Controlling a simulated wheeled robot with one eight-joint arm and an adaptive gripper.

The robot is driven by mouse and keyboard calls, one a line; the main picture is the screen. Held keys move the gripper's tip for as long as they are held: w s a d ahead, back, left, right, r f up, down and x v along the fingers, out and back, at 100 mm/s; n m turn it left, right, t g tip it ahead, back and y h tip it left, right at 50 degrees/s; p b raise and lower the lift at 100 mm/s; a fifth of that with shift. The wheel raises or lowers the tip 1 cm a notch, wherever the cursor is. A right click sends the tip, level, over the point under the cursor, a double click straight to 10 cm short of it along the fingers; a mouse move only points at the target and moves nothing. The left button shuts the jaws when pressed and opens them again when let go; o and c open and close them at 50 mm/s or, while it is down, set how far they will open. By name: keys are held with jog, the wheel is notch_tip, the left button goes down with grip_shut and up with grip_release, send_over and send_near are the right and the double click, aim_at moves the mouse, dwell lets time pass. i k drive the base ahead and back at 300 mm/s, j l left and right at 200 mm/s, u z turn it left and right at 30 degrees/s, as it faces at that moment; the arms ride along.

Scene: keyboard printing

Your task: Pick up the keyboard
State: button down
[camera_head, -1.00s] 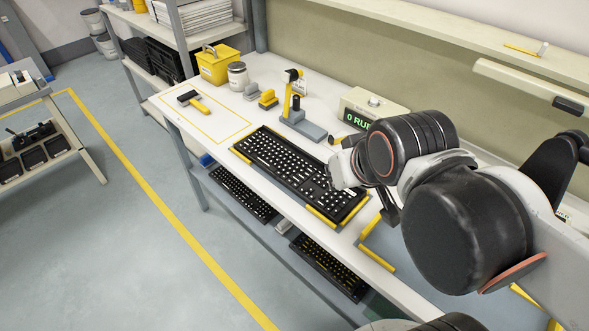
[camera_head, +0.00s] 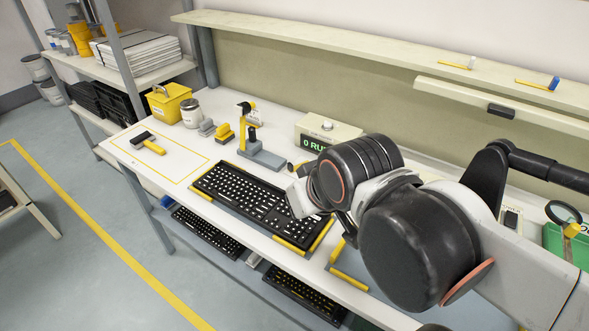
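A black keyboard (camera_head: 252,201) with white-marked keys lies on the white workbench, between yellow edge pieces of a holder. My gripper (camera_head: 343,226) is over the right end of the keyboard, mostly hidden behind my own arm's wrist. I cannot see both fingertips, nor whether they touch the keyboard. Two more keyboards lie on the shelf under the bench, one at the left (camera_head: 208,231) and one at the right (camera_head: 303,297).
Behind the keyboard stand a yellow and grey press tool (camera_head: 258,150) and a beige box with a green display (camera_head: 325,131). A hammer (camera_head: 149,143) lies in a yellow-outlined area at left. A yellow bin (camera_head: 168,103) and a white jar (camera_head: 191,113) stand farther back.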

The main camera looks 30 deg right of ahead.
aim_at(263, 202)
jog(key=i+j, duration=0.2)
jog(key=i+j+z, duration=0.15)
jog(key=j, duration=0.25)
jog(key=i+j, duration=0.15)
jog(key=j, duration=0.15)
jog(key=i+j+z, duration=0.15)
jog(key=j, duration=0.2)
jog(key=i+j, duration=0.15)
jog(key=j, duration=0.2)
jog(key=j+z, duration=0.1)
jog(key=z, duration=1.95)
jog(key=k+l, duration=0.1)
jog(key=i+j+z, duration=0.1)
jog(key=i, duration=0.1)
